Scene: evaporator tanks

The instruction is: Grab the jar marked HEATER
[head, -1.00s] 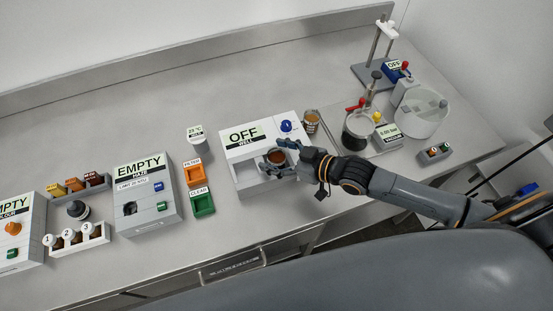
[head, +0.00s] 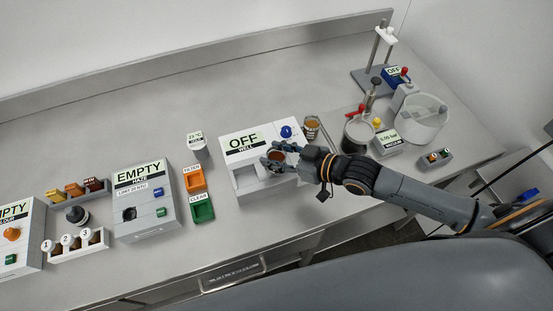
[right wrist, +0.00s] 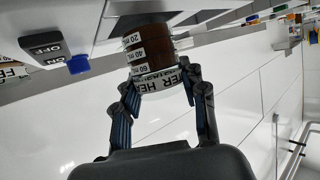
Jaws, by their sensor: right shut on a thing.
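The jar (head: 276,155) holds brown liquid. In the right wrist view the jar (right wrist: 152,52) has volume marks and a white band reading part of "HEATER". My right gripper (head: 272,160) is shut around it, with fingers on both sides of the band in the right wrist view (right wrist: 163,80). The jar is at the right part of the white well unit (head: 228,152), whose display reads OFF. The recess of the unit shows bare to the left of the jar. I cannot tell how high the jar's base is. My left gripper is not in view.
A blue knob (head: 286,131) is on the well unit close to the jar. A beaker of brown liquid (head: 311,127) stands just right of the unit. Orange FILTER (head: 192,179) and green CLEAR (head: 203,208) trays lie to the left. The bench behind is clear.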

